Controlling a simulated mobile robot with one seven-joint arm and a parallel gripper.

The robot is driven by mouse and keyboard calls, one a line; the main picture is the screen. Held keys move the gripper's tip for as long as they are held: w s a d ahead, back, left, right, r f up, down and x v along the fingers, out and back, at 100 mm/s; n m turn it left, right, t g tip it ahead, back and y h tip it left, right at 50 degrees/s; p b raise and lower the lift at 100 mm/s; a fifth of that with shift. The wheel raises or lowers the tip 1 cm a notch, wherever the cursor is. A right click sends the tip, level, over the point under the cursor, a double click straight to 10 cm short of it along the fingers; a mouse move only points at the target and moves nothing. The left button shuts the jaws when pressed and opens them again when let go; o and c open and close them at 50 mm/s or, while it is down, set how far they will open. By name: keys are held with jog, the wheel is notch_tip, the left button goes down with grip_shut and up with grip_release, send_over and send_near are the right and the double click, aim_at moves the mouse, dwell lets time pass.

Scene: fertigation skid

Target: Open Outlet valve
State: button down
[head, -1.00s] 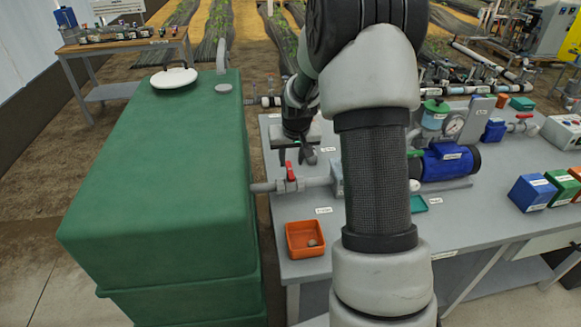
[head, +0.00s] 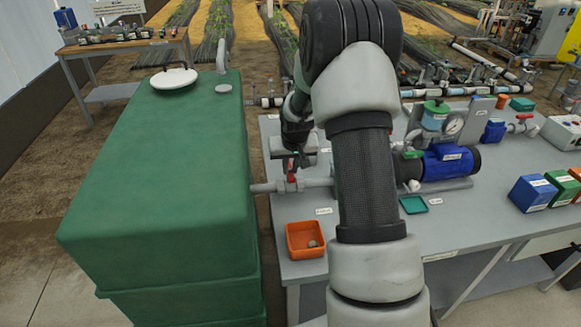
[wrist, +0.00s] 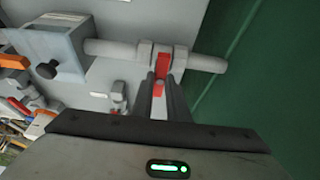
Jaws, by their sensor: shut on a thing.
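A grey pipe (head: 318,183) with a red-handled valve (head: 290,186) runs from the green tank (head: 160,190) onto the bench. I cannot read which label names it. My gripper (head: 291,167) is above this valve, coming down from over the bench. In the wrist view my gripper (wrist: 163,82) has its two dark fingers closed on either side of the red handle (wrist: 162,62). The handle lies across the pipe there. In the head view the fingers partly hide the handle. Another red-handled valve (head: 522,118) is at the right of the bench.
An orange tray (head: 304,240) holding a small grey piece sits in front of the valve. A blue pump (head: 448,162) and a teal tray (head: 413,204) are to the right. The tank wall stands close on the left. Bare bench (head: 285,212) shows around the orange tray.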

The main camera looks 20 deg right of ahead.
jog(key=n, duration=0.1)
jog(key=n+y, duration=0.1)
jog(key=n, duration=0.1)
jog(key=shift+d+n+y, duration=0.3)
jog(key=n, duration=0.2)
jog(key=n+y, duration=0.1)
jog(key=n+y+p, duration=0.1)
jog(key=n, duration=0.1)
jog(key=shift+w+d+n+g, duration=0.1)
jog(key=shift+d+n+g, duration=0.15)
jog(key=shift+n+g, duration=0.05)
jog(key=n, duration=0.2)
jog(key=n+g+y, duration=0.1)
jog(key=n, duration=0.1)
jog(key=shift+w+d+n, duration=0.1)
jog(key=shift+w+n, duration=0.1)
jog(key=shift+n, duration=0.1)
jog(key=n+g, duration=0.1)
jog(key=n, duration=0.3)
jog(key=shift+w+d+g+y, duration=0.1)
jog(key=shift+w+g+y, duration=0.05)
jog(key=shift+g+y, duration=0.25)
jog(key=c, duration=1.7)
grip_release()
